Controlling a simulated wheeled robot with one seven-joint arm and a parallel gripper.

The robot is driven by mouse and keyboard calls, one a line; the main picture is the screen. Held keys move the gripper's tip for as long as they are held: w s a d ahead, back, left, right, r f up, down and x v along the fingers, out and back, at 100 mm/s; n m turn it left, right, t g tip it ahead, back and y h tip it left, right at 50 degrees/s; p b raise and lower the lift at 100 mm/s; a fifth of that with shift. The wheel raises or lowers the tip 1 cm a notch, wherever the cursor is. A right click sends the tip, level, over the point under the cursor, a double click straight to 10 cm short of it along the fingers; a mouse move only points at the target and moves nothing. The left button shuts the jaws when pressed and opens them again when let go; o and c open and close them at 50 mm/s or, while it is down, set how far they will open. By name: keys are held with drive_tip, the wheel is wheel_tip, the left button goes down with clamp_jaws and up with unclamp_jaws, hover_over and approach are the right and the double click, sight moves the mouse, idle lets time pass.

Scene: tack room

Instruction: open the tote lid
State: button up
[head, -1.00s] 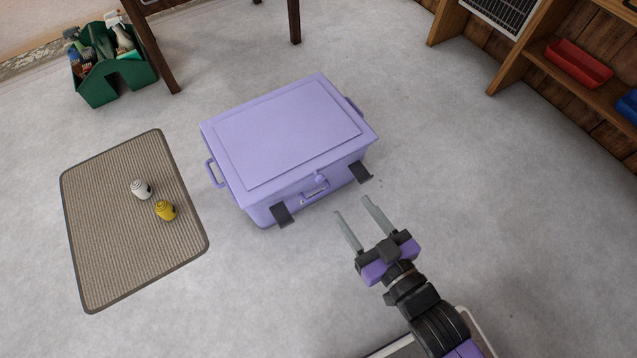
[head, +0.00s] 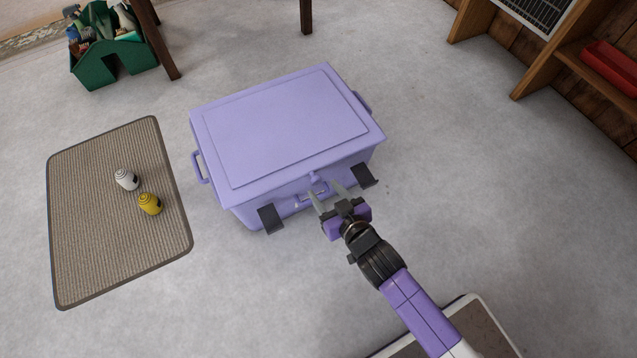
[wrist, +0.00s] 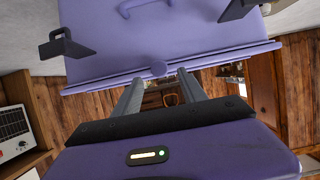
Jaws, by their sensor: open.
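The lavender tote (head: 335,190) stands on the floor with its lid (head: 285,120) shut flat on top. Whether a finger touches the tote I cannot tell. Black latches (head: 270,217) hang out at both sides of the front.
A green caddy (head: 105,62) stands at the back left. Wooden shelving (head: 545,60) is at the right. The floor around the tote is clear.

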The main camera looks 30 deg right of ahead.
sight(317, 182)
drive_tip(key=shift+b+x, duration=0.7)
drive_tip(key=shift+x, duration=1.6)
clamp_jaws()
